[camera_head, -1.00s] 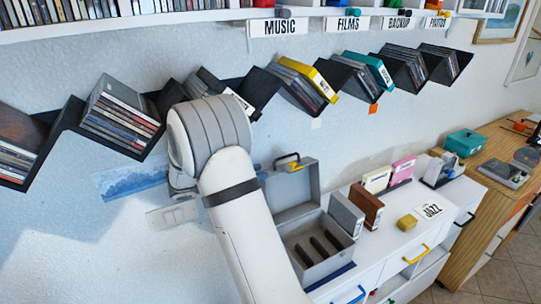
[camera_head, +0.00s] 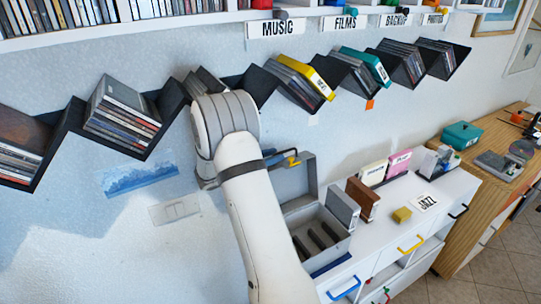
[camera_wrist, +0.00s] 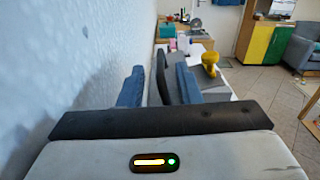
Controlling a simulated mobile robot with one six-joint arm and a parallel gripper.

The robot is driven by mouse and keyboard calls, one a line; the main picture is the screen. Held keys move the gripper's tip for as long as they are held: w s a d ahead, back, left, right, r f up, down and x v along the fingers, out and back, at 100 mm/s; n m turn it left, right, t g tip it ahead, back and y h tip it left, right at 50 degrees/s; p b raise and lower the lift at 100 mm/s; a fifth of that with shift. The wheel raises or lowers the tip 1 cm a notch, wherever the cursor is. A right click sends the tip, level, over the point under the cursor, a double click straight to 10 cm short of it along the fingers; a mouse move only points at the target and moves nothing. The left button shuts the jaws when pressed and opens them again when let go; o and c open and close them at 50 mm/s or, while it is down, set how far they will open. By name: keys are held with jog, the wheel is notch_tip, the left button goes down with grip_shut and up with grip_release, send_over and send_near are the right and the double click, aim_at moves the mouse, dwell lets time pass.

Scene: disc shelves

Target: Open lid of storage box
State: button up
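The grey storage box (camera_head: 322,262) stands on the white cabinet, with dark slots inside. Its lid (camera_head: 303,185) is raised upright at the wall side, with a yellow handle (camera_head: 292,157) near its top. My gripper (camera_wrist: 159,84) has two blue fingers standing apart. A dark upright slab (camera_wrist: 162,75) shows between them; I cannot tell what it is or whether it is touched. In the head view my arm hides most of the gripper, just left of the lid.
A zigzag disc shelf (camera_head: 258,85) runs along the wall above my arm. A grey case (camera_head: 342,205) and a brown case (camera_head: 362,198) stand right beside the box. A yellow block (camera_head: 401,215) and a JAZZ card (camera_head: 426,202) lie further right. The wall is close on the left.

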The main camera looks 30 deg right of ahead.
jog(key=shift+c, duration=0.2)
grip_shut()
jog(key=shift+s, duration=0.1)
